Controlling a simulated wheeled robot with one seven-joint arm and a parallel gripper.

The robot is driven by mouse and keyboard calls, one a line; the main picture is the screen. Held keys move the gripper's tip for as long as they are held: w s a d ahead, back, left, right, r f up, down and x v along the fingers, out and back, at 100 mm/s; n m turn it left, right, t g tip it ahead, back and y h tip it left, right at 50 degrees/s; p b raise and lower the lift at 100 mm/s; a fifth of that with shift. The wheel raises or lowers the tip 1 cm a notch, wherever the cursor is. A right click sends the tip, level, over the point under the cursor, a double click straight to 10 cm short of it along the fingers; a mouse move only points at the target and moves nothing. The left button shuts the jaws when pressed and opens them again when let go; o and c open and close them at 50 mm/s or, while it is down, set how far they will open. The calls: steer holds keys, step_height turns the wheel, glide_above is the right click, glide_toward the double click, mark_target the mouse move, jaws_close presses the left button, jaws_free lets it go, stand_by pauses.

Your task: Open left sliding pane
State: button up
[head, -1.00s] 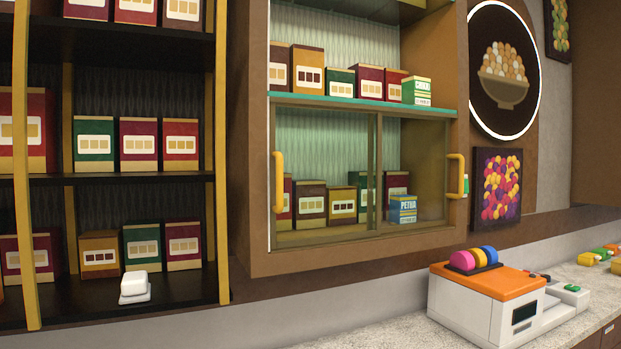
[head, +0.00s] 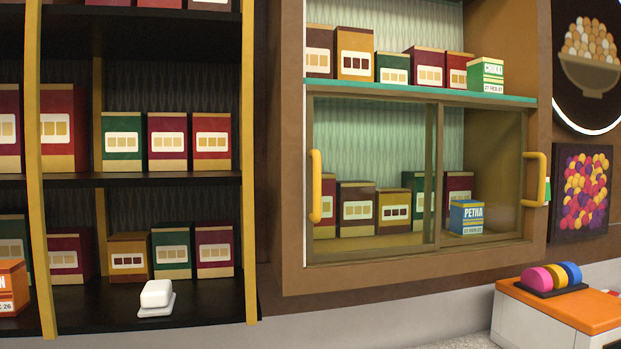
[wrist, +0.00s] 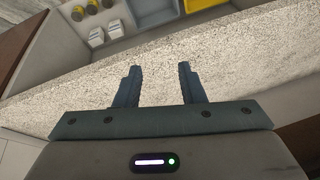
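The left sliding pane (head: 372,170) is a glass pane in a dark frame, in the lower part of the wall cabinet. Its yellow handle (head: 315,187) stands upright at the pane's left edge. The right pane (head: 490,150) has its own yellow handle (head: 534,180) at the far right. Both panes stand across the opening, and their frames meet near the middle. My gripper (wrist: 158,85) shows only in the wrist view. Its two fingers are apart with nothing between them, above a speckled counter, away from the panes.
Shelves (head: 150,180) with several boxes and a white butter dish (head: 156,298) stand left of the cabinet. A white and orange machine (head: 560,312) stands at the lower right. In the wrist view, the speckled counter (wrist: 240,75) has a grey bin area with jars (wrist: 85,12) beyond it.

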steer(key=w+a+r+n+t+y+p, duration=0.1)
steer(key=w+r+y, duration=0.15)
steer(key=r, duration=0.25)
steer(key=w+a+r+n+t+y, duration=0.1)
steer(key=w+a+r, duration=0.15)
steer(key=r, duration=0.25)
steer(key=n+t+y+p, duration=0.3)
steer(key=n+t+y, duration=0.3)
steer(key=n+y, duration=0.15)
glide_toward(320, 181)
steer(key=shift+m+y, duration=0.25)
steer(key=shift+y, duration=0.05)
steer(key=p+x, duration=0.5)
steer(key=x, duration=0.3)
steer(key=shift+w+f, duration=0.15)
steer(key=shift+w+a+f, duration=0.1)
steer(key=shift+w+a, duration=0.2)
steer(key=shift+a, duration=0.05)
jaws_close()
